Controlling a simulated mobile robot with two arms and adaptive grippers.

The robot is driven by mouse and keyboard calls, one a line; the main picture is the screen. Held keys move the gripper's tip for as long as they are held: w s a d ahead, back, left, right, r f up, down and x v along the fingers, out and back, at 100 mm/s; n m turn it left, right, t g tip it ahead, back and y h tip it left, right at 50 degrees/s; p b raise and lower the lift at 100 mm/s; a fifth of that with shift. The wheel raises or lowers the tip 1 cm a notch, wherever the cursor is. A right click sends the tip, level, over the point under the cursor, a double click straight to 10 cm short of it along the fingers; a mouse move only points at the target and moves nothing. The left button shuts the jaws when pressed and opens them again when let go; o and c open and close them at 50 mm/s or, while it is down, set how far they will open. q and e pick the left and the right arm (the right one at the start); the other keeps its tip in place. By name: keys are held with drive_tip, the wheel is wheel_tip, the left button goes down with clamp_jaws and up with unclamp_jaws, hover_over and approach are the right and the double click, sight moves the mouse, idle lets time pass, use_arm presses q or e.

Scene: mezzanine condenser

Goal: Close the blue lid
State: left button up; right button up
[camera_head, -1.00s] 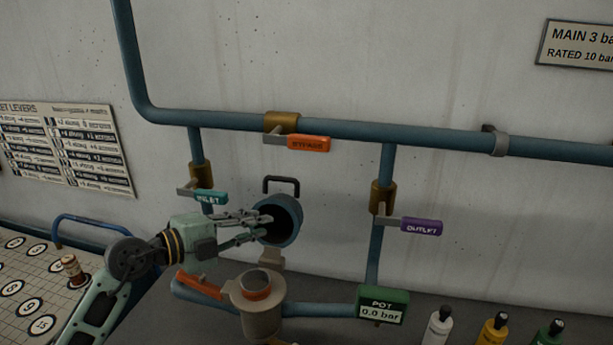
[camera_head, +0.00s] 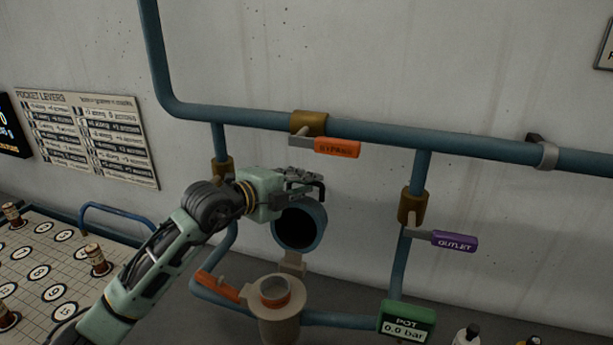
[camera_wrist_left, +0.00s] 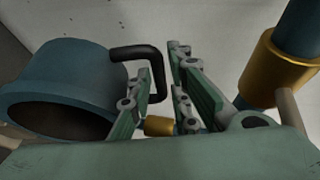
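The blue lid (camera_head: 316,232) stands tipped open above the beige pot (camera_head: 279,318), its dark hollow side facing out. It also shows at the left of the left wrist view (camera_wrist_left: 62,78). Its black handle (camera_wrist_left: 135,54) is at the top, partly hidden behind my left gripper (camera_head: 306,181) in the head view. In the left wrist view my left gripper (camera_wrist_left: 162,95) is open, and the handle's outer end shows between its two fingers. I see no clear grip on it. My right gripper is not in view.
The orange bypass lever (camera_head: 337,149) is just above my left gripper. The purple outlet lever (camera_head: 454,241) and green pressure display (camera_head: 407,320) are to the right. A brass valve (camera_wrist_left: 280,68) is close to the right finger. An orange lever (camera_head: 218,287) is beside the pot.

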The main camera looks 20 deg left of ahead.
use_arm(q)
drive_tip(key=shift+x, duration=0.8)
drive_tip(key=shift+a, duration=0.1)
drive_tip(key=shift+s, duration=0.1)
clamp_jaws()
